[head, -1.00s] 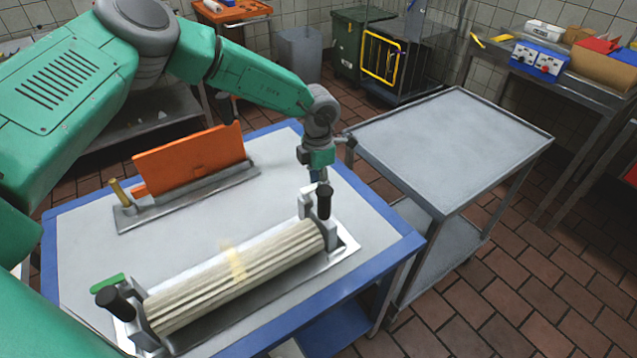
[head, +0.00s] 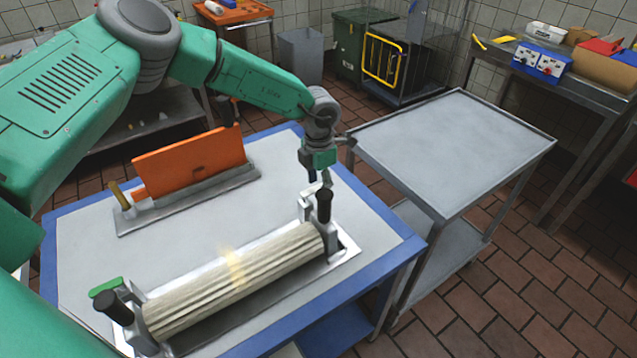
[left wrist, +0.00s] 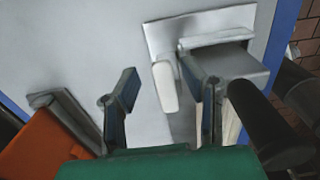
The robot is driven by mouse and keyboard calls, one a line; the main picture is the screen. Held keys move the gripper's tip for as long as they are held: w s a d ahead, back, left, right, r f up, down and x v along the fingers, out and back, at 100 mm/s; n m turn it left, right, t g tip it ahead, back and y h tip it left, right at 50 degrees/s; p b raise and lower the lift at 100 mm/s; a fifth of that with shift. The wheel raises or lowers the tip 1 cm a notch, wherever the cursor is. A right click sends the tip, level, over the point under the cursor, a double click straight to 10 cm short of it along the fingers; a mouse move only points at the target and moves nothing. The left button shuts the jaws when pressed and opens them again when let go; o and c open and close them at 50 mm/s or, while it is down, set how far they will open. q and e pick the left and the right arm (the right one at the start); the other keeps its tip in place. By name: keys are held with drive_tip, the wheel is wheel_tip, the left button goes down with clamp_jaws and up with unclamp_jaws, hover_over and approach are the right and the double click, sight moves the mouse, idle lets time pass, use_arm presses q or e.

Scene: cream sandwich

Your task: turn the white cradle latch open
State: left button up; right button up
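The white cradle latch (head: 306,203) sits at the far right end of the metal cradle holding a ribbed cream roller (head: 240,281). In the left wrist view the white latch (left wrist: 165,87) stands out as a rounded lever beside a grey block. My left gripper (head: 319,178) is just above and beside this end of the cradle. In the left wrist view my left gripper (left wrist: 158,88) has its two fingers wide apart, with the latch between them, closer to the right finger. I cannot tell whether that finger touches it. My right gripper is not in view.
Black handles (head: 324,204) stand at both roller ends, one close to my gripper. A green latch (head: 106,286) is at the near left end. An orange plate (head: 190,162) stands on a metal base behind. An empty grey cart (head: 450,150) stands to the right.

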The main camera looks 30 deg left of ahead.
sight(319, 185)
use_arm(q)
wheel_tip(319, 185, up, 12)
idle(0.6)
drive_tip(key=shift+f, duration=0.15)
idle(0.3)
